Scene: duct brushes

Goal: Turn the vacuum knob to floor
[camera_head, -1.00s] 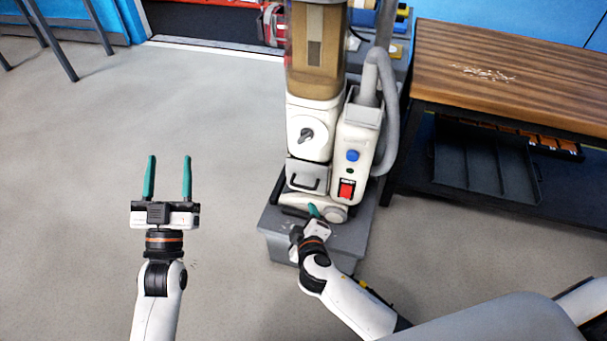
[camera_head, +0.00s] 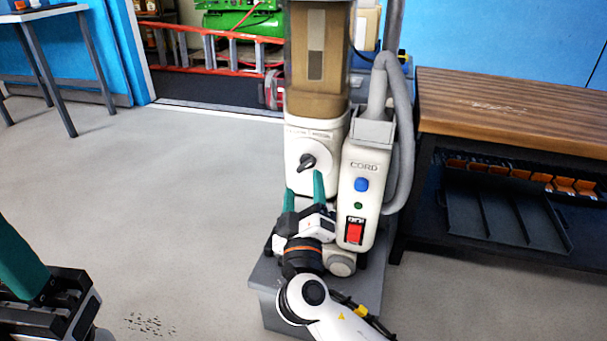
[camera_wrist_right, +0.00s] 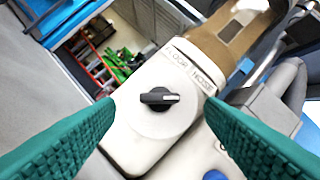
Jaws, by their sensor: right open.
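The vacuum (camera_head: 319,130) stands upright on a grey block, with a beige canister and a white front. Its black knob (camera_head: 307,162) sits on a round white dial; it also shows in the right wrist view (camera_wrist_right: 159,98), where its light pointer mark faces right. Lettering above the dial is partly legible there, with "HOSE" at the right. My right gripper (camera_head: 303,188) is open, its green fingers just below the knob in the head view. In the wrist view the knob lies between the fingers, apart from both. My left gripper (camera_head: 20,265) is partly cut off at the lower left.
A white cord panel (camera_head: 359,190) with a blue button and red switch stands right of the dial. A grey hose (camera_head: 398,130) loops beside it. A wooden-topped bench (camera_head: 510,110) is at the right.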

